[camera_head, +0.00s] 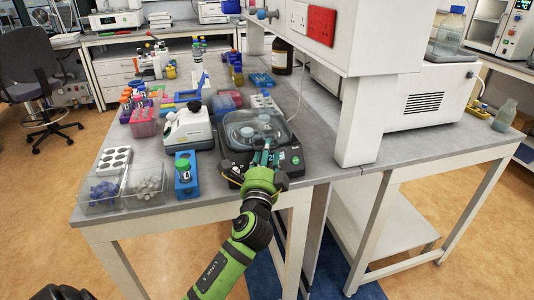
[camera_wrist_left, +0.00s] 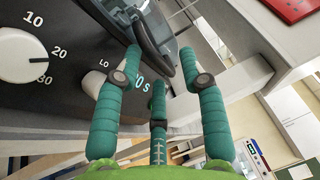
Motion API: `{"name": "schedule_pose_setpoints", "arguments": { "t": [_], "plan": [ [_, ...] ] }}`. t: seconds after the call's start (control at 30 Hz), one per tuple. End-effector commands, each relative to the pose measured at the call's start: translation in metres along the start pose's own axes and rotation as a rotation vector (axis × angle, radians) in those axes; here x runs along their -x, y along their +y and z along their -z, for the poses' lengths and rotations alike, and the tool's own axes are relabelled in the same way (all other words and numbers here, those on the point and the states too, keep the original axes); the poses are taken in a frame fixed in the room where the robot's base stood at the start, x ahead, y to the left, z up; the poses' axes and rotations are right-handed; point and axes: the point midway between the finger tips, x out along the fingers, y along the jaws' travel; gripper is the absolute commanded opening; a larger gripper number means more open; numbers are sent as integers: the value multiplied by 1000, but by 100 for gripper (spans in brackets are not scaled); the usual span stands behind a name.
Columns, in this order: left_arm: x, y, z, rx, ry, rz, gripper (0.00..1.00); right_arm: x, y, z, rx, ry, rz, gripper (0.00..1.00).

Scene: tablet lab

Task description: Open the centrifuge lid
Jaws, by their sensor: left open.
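The centrifuge (camera_head: 291,160) is a black box with a clear lid (camera_head: 246,120) on top, at the front edge of the bench. The lid looks shut, and round parts show through it. My left gripper (camera_head: 267,152), green with teal fingers, is at the front of the centrifuge by the lid's front edge. In the left wrist view the gripper (camera_wrist_left: 160,55) is open, with the lid's dark front rim (camera_wrist_left: 147,36) between or just beyond its fingertips. Whether a finger touches the rim I cannot tell.
A white device (camera_head: 188,128) stands left of the centrifuge, with a blue tube holder (camera_head: 186,185) in front of it. Clear bins (camera_head: 146,192) and a white rack (camera_head: 115,160) are further left. A white shelf unit's leg (camera_head: 362,125) rises close on the right.

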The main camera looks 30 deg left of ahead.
Motion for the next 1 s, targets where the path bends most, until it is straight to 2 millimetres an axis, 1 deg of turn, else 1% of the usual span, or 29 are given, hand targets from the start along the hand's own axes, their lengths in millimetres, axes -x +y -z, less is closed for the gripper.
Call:
{"name": "schedule_pose_setpoints", "arguments": {
  "t": [0.23, 0.27, 0.3, 0.33, 0.37, 0.57, 0.73, 0.87, 1.0],
  "plan": [
    [-1, 1, 0, 1, 0, -1, 41, 0, 2, -1, 0, -1, -3, 40],
    [-1, 1, 0, 1, 0, -1, 33, 0, 2, -1, 0, -2, -3, 40],
    [-1, 1, 0, 1, 0, -1, 17, 0, 2, -1, 0, -2, -3, 40],
    [-1, 1, 0, 1, 0, -1, 5, 0, 2, -1, 0, -2, -3, 40],
    [-1, 1, 0, 1, 0, -1, 0, 0, 2, -1, 0, -2, -3, 40],
    [-1, 0, 0, 1, 1, -2, 0, 0, 2, -1, 1, -3, -3, 40],
    [-2, -6, 0, 8, 2, -14, 0, 9, 2, 0, 2, -3, -2, 40],
    [-6, -18, 0, 20, 2, -43, 0, 25, 2, 1, 3, -3, -1, 40],
    [-13, -36, 0, 44, 2, -97, 0, 52, 2, 4, 4, -3, -1, 40]
  ]
}}
